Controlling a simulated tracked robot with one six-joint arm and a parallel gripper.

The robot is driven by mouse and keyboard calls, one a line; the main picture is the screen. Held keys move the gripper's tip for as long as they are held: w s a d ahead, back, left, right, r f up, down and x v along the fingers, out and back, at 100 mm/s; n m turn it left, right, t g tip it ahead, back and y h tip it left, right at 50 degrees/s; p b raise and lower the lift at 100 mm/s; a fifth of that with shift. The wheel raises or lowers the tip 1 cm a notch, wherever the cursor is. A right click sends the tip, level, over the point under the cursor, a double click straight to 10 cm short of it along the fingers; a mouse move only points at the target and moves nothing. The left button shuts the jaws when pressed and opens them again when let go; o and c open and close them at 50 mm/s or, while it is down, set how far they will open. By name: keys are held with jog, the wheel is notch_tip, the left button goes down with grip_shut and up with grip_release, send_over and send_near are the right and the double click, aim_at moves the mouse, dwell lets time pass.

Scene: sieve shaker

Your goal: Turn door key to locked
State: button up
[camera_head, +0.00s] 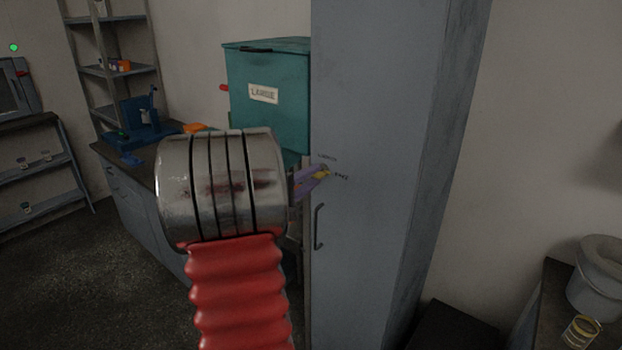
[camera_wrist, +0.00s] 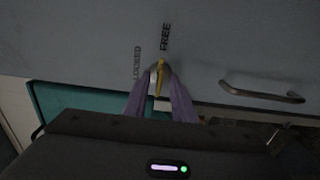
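A yellow key (camera_wrist: 160,78) sits in a round lock on the grey cabinet door. In the wrist view, the word FREE stands just above it and LOCKED to its upper left. The key lies nearly in line with FREE. My gripper (camera_wrist: 160,82) has its two purple fingers on either side of the key, tips near the door. I cannot tell whether they press on it. In the head view, the gripper (camera_head: 317,178) reaches the door (camera_head: 368,230) from the left, with the yellow key (camera_head: 322,174) at its tips. My wrist hides part of the fingers.
A metal door handle (camera_head: 319,226) is below the lock; it also shows at right in the wrist view (camera_wrist: 262,92). A teal cabinet (camera_head: 270,105) stands on the bench left of the door. A grey bucket (camera_head: 597,280) is at far right. Open floor lies at lower left.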

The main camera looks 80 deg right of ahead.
jog(key=shift+c, duration=0.3)
grip_shut()
jog(key=shift+f+n, duration=0.1)
jog(key=shift+n, duration=0.3)
jog(key=n, duration=1.2)
jog(key=shift+f, duration=0.1)
jog(key=n, duration=0.5)
dwell(0.5)
